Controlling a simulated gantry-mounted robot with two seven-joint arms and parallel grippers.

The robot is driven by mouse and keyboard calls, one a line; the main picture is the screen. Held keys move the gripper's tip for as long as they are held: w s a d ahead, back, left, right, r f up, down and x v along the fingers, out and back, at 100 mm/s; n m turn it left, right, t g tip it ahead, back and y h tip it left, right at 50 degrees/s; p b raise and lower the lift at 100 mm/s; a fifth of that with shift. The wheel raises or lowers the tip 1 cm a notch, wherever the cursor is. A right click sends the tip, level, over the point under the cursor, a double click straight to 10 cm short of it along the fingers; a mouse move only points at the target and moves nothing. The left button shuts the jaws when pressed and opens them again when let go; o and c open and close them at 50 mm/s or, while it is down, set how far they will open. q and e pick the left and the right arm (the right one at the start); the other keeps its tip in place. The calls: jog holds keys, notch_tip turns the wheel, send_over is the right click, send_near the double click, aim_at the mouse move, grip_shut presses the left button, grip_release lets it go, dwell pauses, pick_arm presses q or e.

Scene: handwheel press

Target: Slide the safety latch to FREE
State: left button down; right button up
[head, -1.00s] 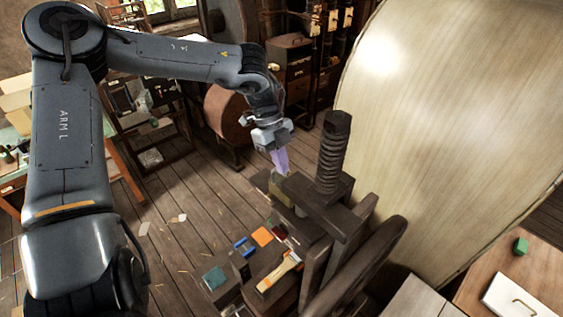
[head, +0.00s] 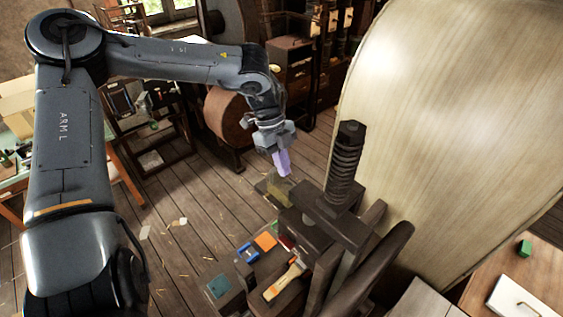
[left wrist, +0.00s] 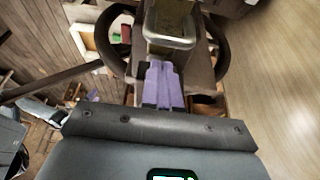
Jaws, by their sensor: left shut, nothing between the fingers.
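The dark press (head: 325,228) stands at the middle right, with its threaded screw (head: 345,165) upright. A brassy block (head: 278,188) sits at the press's far left end; I cannot tell whether it is the safety latch, and no FREE marking is readable. It also shows in the left wrist view (left wrist: 171,24), just beyond the fingertips. My left gripper (head: 283,165) has purple fingers, shut and empty, pointing down just above the block. The left wrist view shows the fingers together (left wrist: 163,78); contact with the block cannot be told. My right gripper is not in view.
The handwheel (head: 372,270) rises at the press's near side. Blue (head: 248,252), orange (head: 265,241) and teal (head: 219,286) pieces and a wooden-handled tool (head: 284,282) lie at its base. A large pale curved drum (head: 450,130) fills the right. Open floor lies left of the press.

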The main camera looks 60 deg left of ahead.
pick_arm(q)
jog(key=shift+w+d+r, duration=0.15)
jog(key=shift+d, duration=0.35)
jog(key=shift+w+d+r, duration=0.1)
jog(key=shift+d+r, duration=0.05)
jog(key=shift+d, duration=0.3)
jog(key=r+p, duration=0.2)
notch_tip(320, 180, up, 6)
jog(key=p, duration=0.3)
send_over(284, 185)
jog(key=a, duration=0.1)
jog(key=shift+s+a+r, duration=0.25)
jog(key=shift+s+r, duration=0.05)
jog(key=shift+r, duration=0.35)
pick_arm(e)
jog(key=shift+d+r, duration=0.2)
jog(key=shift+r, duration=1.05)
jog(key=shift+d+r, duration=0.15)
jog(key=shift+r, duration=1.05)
